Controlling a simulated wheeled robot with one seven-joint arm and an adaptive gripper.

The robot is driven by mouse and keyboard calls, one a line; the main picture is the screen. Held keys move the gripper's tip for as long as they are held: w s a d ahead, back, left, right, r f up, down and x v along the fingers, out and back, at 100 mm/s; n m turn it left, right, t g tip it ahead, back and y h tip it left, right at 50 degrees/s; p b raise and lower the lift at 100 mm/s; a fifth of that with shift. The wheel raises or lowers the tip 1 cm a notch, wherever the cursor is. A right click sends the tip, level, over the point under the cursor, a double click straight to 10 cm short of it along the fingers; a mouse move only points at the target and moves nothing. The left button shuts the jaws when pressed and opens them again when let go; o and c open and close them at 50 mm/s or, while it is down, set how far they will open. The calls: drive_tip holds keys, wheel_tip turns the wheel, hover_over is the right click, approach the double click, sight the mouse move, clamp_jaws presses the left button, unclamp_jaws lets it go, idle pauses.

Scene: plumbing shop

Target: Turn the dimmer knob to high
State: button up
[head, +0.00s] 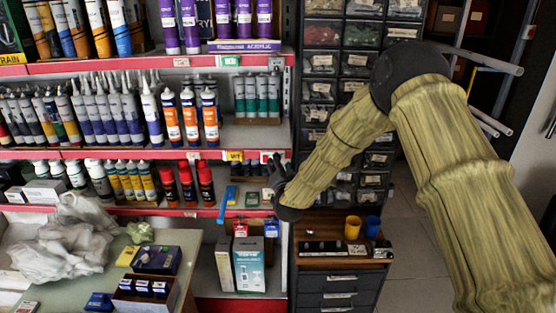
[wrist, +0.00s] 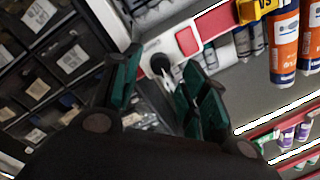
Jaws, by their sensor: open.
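The dimmer knob (wrist: 160,62) is a small round black knob on a white plate at the end of the red shelf edge. A thin pale pointer shape shows just below it. A red square in a white frame (wrist: 187,41) sits beside it. My gripper (wrist: 158,72) is open, with its green-padded fingers on either side of the knob in the wrist view. I cannot tell whether either finger touches it. In the head view my gripper (head: 280,172) is at the right end of the middle shelf edge and hides the knob.
Shelves of tubes and bottles (head: 185,115) stand left of my gripper. A drawer cabinet (head: 322,65) is behind and to the right. A low cabinet (head: 340,262) bears a yellow cup (head: 352,227) and a blue cup (head: 372,226). A cluttered table (head: 200,250) is at lower left.

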drive_tip(key=shift+w+a, duration=0.15)
drive_tip(key=shift+w, duration=0.9)
drive_tip(key=shift+c, duration=0.4)
clamp_jaws()
drive_tip(key=shift+f, duration=0.15)
